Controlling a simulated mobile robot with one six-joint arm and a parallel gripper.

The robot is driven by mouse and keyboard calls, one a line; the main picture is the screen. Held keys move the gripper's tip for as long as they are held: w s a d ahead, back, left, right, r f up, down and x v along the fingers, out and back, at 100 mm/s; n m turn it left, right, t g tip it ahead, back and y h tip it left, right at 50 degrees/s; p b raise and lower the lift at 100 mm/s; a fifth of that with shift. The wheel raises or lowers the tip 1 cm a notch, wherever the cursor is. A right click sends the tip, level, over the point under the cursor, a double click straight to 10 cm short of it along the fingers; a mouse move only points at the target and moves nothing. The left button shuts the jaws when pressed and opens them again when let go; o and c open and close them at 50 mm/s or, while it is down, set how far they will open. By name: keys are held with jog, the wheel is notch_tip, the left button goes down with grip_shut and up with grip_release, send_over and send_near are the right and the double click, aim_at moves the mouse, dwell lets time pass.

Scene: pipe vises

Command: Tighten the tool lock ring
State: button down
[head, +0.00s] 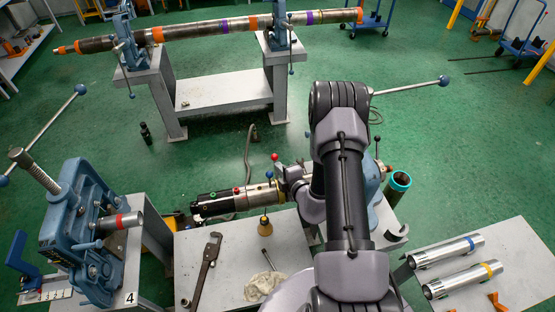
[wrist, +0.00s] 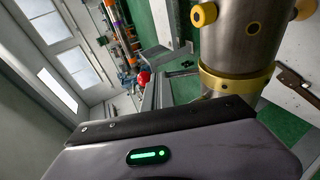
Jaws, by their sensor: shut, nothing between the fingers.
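A steel-and-black cylindrical tool (head: 222,203) lies roughly horizontal above the middle bench in the head view, with coloured marks and a brass band toward its right end. In the wrist view, a steel cylinder (wrist: 232,40) with yellow knobs fills the upper right. A brass ring (wrist: 238,80) circles its lower part; I take this for the lock ring. My gripper (wrist: 165,130) spans the bottom of the wrist view, close to the ring. It is shut and empty. Its fingertips are not clearly visible, and I cannot tell whether it touches the ring.
A blue vise (head: 78,225) stands at left, holding a short red-banded pipe. A pipe wrench (head: 206,268) and a rag (head: 264,284) lie on the middle bench. Silver tubes (head: 462,280) lie at right. A long banded pipe (head: 200,30) rests in vises behind. Green floor between is mostly open.

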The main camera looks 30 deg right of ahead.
jog(key=shift+w+d+r, duration=0.2)
jog(key=shift+w, duration=0.05)
dwell(0.6)
